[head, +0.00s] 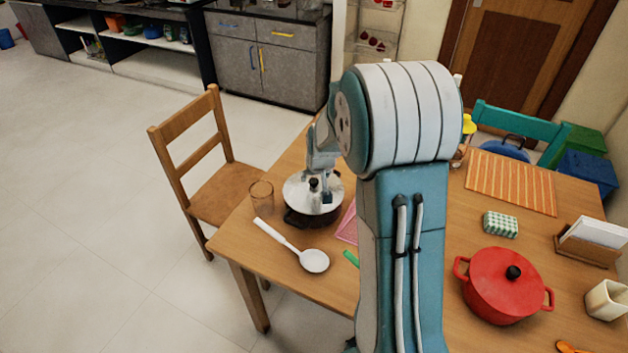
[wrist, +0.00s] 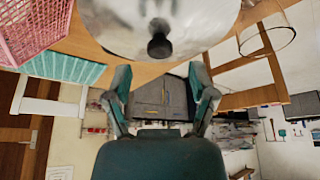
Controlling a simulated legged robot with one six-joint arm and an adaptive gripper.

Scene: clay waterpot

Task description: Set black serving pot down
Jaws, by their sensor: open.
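The black serving pot (head: 310,218) stands upright on the wooden table near its left edge in the head view. It has a shiny silver lid and a black knob (head: 313,184). In the wrist view the lid (wrist: 125,22) fills the top middle, with the knob (wrist: 159,46) hanging into the picture. My gripper (head: 326,192) is at the pot, over the lid and close to the knob. In the wrist view its two fingers (wrist: 159,76) are spread apart with nothing between them, and the knob shows just beyond the fingertips.
A clear glass (head: 261,194) stands left of the pot, and a white ladle (head: 293,246) lies in front. A pink basket (head: 347,224) is close on the right, partly hidden by my arm. A red pot (head: 503,286) is farther right. A wooden chair (head: 215,165) stands left.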

